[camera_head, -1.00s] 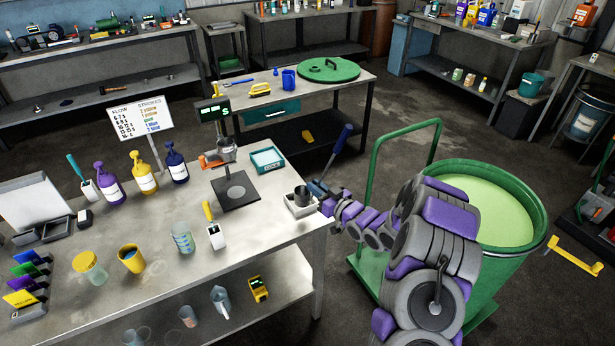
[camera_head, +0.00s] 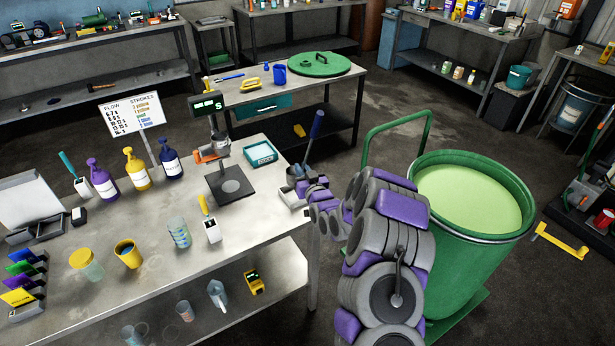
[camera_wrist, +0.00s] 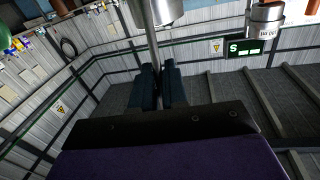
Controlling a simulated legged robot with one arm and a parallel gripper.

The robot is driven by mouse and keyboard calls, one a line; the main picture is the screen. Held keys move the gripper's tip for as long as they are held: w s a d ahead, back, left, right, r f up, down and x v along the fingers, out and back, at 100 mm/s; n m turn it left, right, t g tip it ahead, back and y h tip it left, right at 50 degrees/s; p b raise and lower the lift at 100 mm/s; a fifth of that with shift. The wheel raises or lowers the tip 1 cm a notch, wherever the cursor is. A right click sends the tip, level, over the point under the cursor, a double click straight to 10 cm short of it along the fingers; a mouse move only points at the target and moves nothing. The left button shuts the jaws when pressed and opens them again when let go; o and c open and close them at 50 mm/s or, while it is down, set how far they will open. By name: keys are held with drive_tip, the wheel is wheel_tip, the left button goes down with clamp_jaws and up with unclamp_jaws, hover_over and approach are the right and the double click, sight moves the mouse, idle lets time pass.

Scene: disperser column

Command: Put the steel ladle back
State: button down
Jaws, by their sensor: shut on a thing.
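The steel ladle shows its blue handle (camera_head: 317,124) standing up, slightly tilted, above my gripper (camera_head: 306,184) in the head view. In the wrist view, my gripper (camera_wrist: 158,88) is shut on the ladle's thin steel rod (camera_wrist: 152,45), and a steel cylinder, apparently its bowl (camera_wrist: 158,8), is cut by the top edge. A white square holder (camera_head: 291,196) sits at the table's right corner. A grey cup shape shows over it, partly behind my gripper. I cannot tell whether the ladle touches the holder.
The scale (camera_head: 230,186), with a metal cup (camera_head: 221,143) above its plate, and a teal-edged tray (camera_head: 260,154) are left of my gripper. A green drum (camera_head: 462,260) of pale green liquid stands right of my arm. Bottles and beakers occupy the table's left part.

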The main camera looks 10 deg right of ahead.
drive_tip(key=shift+w+f+m+h, duration=0.1)
drive_tip(key=shift+w+m+h, duration=0.1)
drive_tip(key=shift+m+h, duration=0.15)
drive_tip(key=shift+d+f, duration=0.1)
drive_tip(key=shift+f, duration=0.1)
wheel_tip(320, 180, down, 6)
drive_tip(key=b, duration=0.2)
drive_tip(key=shift+f, duration=0.2)
drive_tip(key=shift+f, duration=0.45)
idle(0.4)
drive_tip(key=c, duration=1.1)
unclamp_jaws()
drive_tip(key=s+p, duration=0.1)
drive_tip(key=s, duration=0.4)
drive_tip(key=s+d, duration=0.1)
drive_tip(key=s, duration=0.5)
drive_tip(key=s+p, duration=0.1)
drive_tip(key=s, duration=0.5)
drive_tip(key=shift+s+d+p, duration=0.15)
drive_tip(key=shift+d+p, duration=0.15)
